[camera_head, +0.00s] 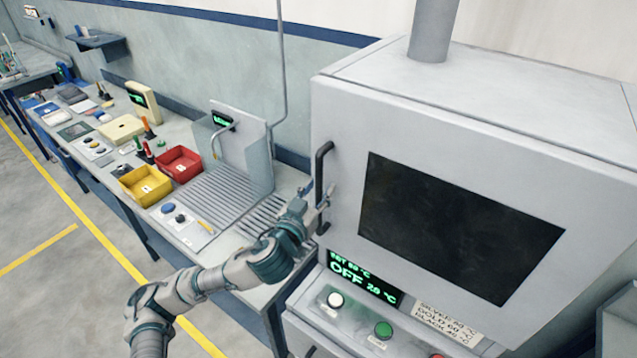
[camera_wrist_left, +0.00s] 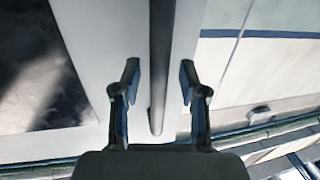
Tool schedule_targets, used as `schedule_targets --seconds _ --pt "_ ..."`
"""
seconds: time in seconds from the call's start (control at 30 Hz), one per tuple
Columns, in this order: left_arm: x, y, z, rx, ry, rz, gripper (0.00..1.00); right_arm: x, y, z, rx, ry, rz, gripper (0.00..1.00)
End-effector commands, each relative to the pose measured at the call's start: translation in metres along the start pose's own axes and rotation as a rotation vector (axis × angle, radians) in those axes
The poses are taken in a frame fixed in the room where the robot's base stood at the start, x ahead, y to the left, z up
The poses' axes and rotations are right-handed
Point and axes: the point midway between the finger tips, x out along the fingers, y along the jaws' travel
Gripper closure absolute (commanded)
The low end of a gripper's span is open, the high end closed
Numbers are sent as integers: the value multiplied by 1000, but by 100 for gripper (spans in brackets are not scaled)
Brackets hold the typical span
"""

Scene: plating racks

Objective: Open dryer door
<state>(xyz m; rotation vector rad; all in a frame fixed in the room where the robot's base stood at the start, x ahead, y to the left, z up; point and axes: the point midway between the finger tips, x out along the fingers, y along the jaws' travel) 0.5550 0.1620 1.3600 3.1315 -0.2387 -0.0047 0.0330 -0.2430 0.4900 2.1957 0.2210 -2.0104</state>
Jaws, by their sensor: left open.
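The dryer is a large light-grey cabinet. Its door (camera_head: 345,215) is shut and has a dark window (camera_head: 455,225). A dark vertical bar handle (camera_head: 321,165) is on the door's left edge. My left gripper (camera_head: 325,198) is at the lower half of the handle, and hides part of it. In the left wrist view, the handle bar (camera_wrist_left: 158,60) runs between the two spread fingers of my left gripper (camera_wrist_left: 159,78), with a gap on each side. My right gripper is in neither view.
Below the door, a panel has a green display (camera_head: 362,281) reading OFF, a white button (camera_head: 335,300) and a green button (camera_head: 383,330). Left of the dryer, a bench holds a ribbed drainboard (camera_head: 222,200), a red bin (camera_head: 179,165) and a yellow bin (camera_head: 146,186). The floor left is clear.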

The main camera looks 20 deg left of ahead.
Motion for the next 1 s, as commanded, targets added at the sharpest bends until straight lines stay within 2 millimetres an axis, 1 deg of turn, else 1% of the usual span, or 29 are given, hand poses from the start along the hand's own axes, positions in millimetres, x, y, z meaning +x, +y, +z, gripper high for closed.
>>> schedule_targets --seconds 0.1,0.37,0.47,0.5,0.53,0.57,0.87,1.0 --pt "6 -1 0 -1 1 0 57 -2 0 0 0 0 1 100" --pt "6 -1 0 -1 1 0 57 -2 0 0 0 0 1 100" --pt "7 -1 0 -1 1 0 79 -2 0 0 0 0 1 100" --pt "7 -1 0 -1 1 0 89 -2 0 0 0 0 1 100" --pt "7 -2 0 -1 0 0 97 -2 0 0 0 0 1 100" --pt "7 -2 0 -1 0 0 100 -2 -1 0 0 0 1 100" --pt "8 -2 0 -1 0 -2 100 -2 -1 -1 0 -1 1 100" --pt "11 0 0 -2 -1 -4 100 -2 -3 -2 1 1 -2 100"
